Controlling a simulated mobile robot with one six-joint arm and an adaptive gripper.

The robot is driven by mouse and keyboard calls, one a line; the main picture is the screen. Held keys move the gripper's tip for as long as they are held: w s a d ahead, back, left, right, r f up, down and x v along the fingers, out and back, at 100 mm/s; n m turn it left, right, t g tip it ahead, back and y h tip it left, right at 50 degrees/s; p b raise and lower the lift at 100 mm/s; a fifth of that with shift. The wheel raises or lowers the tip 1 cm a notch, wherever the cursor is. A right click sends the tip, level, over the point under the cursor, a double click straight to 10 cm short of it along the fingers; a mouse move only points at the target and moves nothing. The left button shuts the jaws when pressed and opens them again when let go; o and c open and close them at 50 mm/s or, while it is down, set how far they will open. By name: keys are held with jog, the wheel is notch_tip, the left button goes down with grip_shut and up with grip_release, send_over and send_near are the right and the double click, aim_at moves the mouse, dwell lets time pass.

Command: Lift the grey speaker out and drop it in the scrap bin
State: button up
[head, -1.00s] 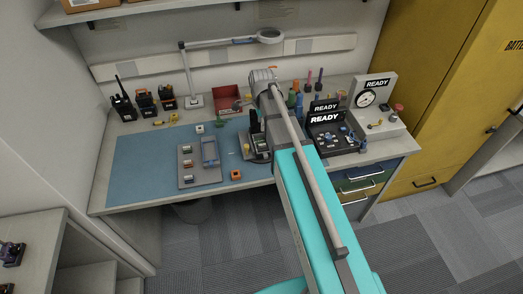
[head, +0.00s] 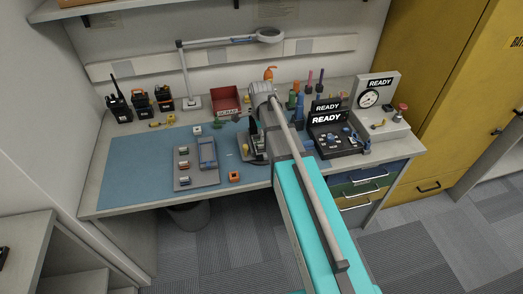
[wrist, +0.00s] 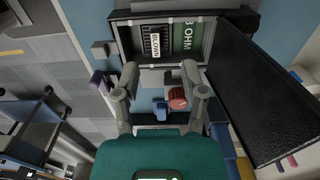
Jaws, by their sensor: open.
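In the wrist view my gripper (wrist: 160,74) is open, its two fingers spread and nothing between the tips. Ahead of the fingertips lies an opened case (wrist: 124,36). Inside it is a dark grilled part with a white BLOWN label (wrist: 155,43), which looks like the grey speaker. A green part marked 8 OHM (wrist: 187,36) sits beside it. The fingers appear apart from the speaker. In the head view the red scrap bin (head: 228,102) stands at the back of the bench, left of my arm. My arm hides the gripper's tips there.
A black lid or panel (wrist: 260,85) stands right of the case in the wrist view. A grey tray (head: 197,182) with small parts lies on the blue mat (head: 135,172). Test units reading READY (head: 327,119) stand right of my arm. The mat's left side is clear.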

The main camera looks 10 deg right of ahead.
aim_at(262, 147)
jog(key=shift+f, duration=0.15)
jog(key=f+b, duration=0.3)
jog(key=shift+s, duration=0.25)
jog(key=shift+f+b, duration=0.95)
jog(key=shift+b, duration=0.2)
jog(key=shift+d, duration=0.1)
grip_shut()
